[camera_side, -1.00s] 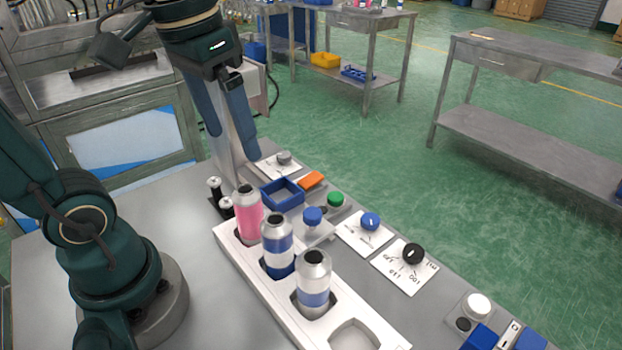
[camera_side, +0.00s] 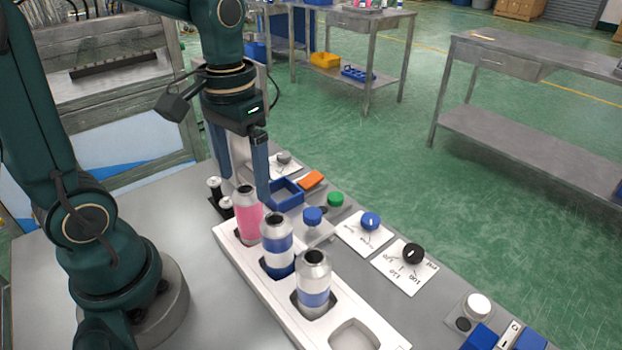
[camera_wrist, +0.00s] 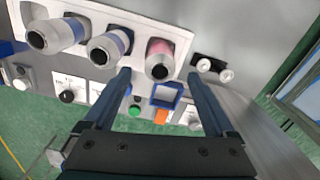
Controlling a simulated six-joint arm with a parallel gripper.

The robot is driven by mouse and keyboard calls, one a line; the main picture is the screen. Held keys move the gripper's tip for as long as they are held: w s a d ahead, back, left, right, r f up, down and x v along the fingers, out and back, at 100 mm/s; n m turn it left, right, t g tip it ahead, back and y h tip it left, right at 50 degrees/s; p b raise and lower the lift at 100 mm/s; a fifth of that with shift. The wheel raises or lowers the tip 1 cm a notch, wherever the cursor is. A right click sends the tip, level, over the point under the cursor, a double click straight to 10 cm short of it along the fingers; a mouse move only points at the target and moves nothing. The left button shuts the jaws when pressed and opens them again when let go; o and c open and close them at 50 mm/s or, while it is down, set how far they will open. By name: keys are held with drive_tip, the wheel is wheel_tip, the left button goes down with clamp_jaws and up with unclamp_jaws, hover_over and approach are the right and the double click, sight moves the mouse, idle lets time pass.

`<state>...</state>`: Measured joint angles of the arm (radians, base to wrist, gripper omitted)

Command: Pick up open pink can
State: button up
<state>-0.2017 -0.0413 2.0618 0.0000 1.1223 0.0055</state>
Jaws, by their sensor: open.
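The pink can (camera_side: 248,218) stands upright in the far slot of the white tray (camera_side: 242,257), its silver top open. It also shows in the wrist view (camera_wrist: 160,58), between and beyond the fingertips. My gripper (camera_side: 245,188) is open and empty, with its fingers pointing down just behind and around the level of the can's top. In the wrist view my gripper (camera_wrist: 160,78) has its two blue fingers spread wide. Whether the fingers touch the can cannot be told.
Two blue-and-white cans (camera_side: 278,245) (camera_side: 314,285) stand in the tray beside the pink can. An empty slot (camera_side: 355,335) is at the near end. Small valves (camera_side: 214,186), a blue square holder (camera_side: 285,196) and knobs (camera_side: 370,222) lie close by.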

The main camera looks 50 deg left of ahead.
sight(250, 212)
drive_tip(key=shift+f, duration=4.15)
drive_tip(key=c, duration=1.4)
drive_tip(key=shift+r, duration=0.1)
